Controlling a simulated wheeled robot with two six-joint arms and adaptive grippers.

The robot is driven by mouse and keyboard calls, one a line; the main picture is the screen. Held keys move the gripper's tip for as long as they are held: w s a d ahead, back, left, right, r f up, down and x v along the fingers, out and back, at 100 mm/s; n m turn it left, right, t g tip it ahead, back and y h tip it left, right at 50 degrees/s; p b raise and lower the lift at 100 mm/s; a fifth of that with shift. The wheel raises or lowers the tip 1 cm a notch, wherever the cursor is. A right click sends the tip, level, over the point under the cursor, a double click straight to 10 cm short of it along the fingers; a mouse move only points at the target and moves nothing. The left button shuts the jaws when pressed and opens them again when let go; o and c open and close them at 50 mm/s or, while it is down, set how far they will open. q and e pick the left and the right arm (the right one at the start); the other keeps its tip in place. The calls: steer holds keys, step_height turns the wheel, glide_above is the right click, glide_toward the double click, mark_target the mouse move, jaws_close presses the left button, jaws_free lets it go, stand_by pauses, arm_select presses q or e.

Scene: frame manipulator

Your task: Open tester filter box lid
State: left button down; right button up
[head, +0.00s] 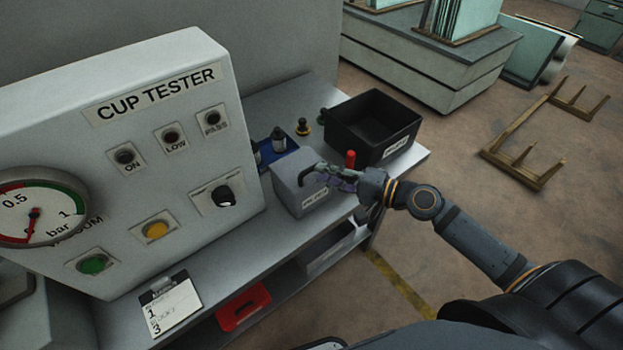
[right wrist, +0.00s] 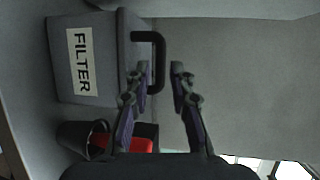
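The tester filter box (head: 291,197) is a small grey box with a white label, on the bench right of the cup tester. In the right wrist view, the box (right wrist: 105,80) fills the left side, its label reading FILTER. Its black handle (right wrist: 160,62) sticks out from the lid side, and the lid looks shut. My right gripper (head: 322,176) is at the box's top. In the wrist view its fingers (right wrist: 160,75) are apart, with the handle's bar between or just beyond the tips; contact is unclear. My left gripper is not in view.
The cup tester panel (head: 150,150) stands to the left. A black bin (head: 372,125) and a red-topped item (head: 350,158) are close to the right gripper. A blue fixture (head: 277,145) is behind the box. A notepad (head: 170,306) lies near the front edge.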

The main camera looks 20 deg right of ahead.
mark_target(311, 167)
steer(key=shift+b+x, duration=0.3)
steer(key=shift+x, duration=2.05)
jaws_close()
